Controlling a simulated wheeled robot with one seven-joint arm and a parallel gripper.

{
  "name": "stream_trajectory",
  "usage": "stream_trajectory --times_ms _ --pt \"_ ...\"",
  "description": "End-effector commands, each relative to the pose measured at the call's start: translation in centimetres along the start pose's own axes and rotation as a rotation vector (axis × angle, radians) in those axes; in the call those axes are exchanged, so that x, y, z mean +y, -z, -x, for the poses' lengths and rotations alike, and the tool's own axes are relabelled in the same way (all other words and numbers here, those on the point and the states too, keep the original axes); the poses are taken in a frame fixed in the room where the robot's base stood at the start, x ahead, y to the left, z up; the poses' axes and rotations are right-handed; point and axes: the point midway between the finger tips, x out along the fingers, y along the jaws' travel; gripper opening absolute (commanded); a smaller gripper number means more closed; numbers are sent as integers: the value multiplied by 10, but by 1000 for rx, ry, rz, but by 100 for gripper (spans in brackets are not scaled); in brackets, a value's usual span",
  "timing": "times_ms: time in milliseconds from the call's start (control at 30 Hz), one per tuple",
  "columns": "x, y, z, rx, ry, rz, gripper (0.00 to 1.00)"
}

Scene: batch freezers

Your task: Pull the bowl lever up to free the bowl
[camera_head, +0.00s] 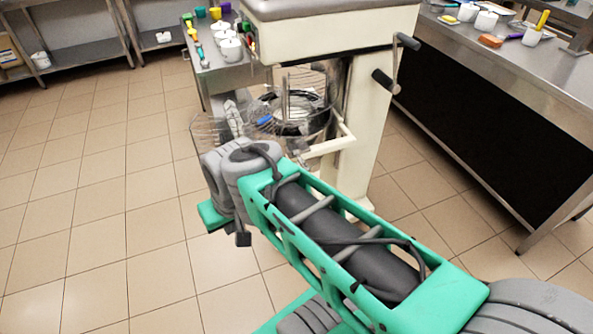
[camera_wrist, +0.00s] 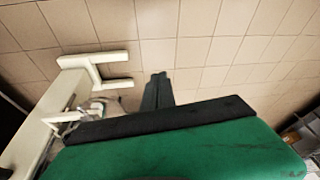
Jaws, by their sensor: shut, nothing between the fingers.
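The cream mixer (camera_head: 372,130) stands in the middle of the head view. Its steel bowl (camera_head: 300,118) sits in front of the column, with a wire guard around it. A lever with a dark grip (camera_head: 384,80) sticks out from the column's right side, and a second dark grip (camera_head: 408,41) shows above it. I cannot tell for sure which is the bowl lever. In the wrist view my gripper (camera_wrist: 157,78) is shut and empty, over bare floor, to the right of the mixer's cream feet (camera_wrist: 95,72). The head view hides my fingers behind my arm.
A steel counter with a dark front (camera_head: 475,110) runs along the right, with containers on top. A small table (camera_head: 222,72) with white pots and coloured tools stands behind the mixer. Steel shelves (camera_head: 75,60) line the back left. The tiled floor at left (camera_head: 90,220) is clear.

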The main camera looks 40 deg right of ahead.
Motion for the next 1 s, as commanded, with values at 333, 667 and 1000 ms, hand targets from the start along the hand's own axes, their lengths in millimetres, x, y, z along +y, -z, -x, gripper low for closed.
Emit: stream_trajectory --times_ms 333,667,1000 --pt "70 40 -239 220 539 -1271 0" --pt "261 21 -284 260 1782 -2463 0" --pt "314 3 -260 -163 -1887 2184 0"
